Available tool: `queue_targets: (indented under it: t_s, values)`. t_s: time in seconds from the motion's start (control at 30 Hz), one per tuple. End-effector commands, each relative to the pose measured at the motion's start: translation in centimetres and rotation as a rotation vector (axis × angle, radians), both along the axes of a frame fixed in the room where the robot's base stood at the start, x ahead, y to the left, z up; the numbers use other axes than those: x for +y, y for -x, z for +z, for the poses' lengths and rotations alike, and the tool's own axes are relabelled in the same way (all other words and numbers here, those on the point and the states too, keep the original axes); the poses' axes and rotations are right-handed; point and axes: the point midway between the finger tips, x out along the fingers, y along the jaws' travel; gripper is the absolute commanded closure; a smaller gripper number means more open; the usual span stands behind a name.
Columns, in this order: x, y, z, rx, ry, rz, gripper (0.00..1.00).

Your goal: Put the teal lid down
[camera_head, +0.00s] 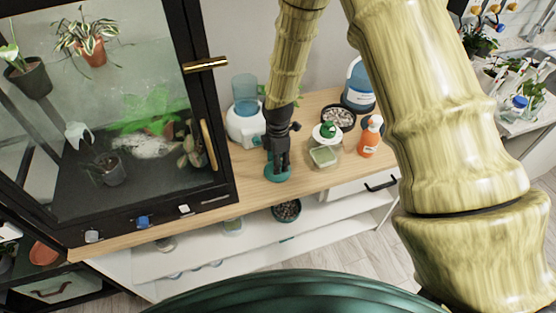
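The teal lid (277,177) is a small round disc directly under my fingertips, over the front part of the wooden tabletop. My gripper (278,168) points down, and its dark fingers appear closed on the middle of the lid. The fingers cover part of the lid. I cannot tell whether the lid touches the wood or is slightly above it.
A white-and-blue dispenser (245,120) is behind left. The glass cabinet (125,130) stands left. The tabletop's front edge is close.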

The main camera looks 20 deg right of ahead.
Motion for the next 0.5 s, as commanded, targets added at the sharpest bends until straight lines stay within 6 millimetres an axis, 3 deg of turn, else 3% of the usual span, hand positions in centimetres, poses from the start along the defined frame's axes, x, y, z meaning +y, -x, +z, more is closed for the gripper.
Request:
queue_targets:
  t_s: [0.27,0.5]
  values:
    - [0.0,0.0,0.5,-0.001,0.0,0.001,0.55]
    - [0.0,-0.1,2.7,-0.003,-0.001,-0.001,0.55]
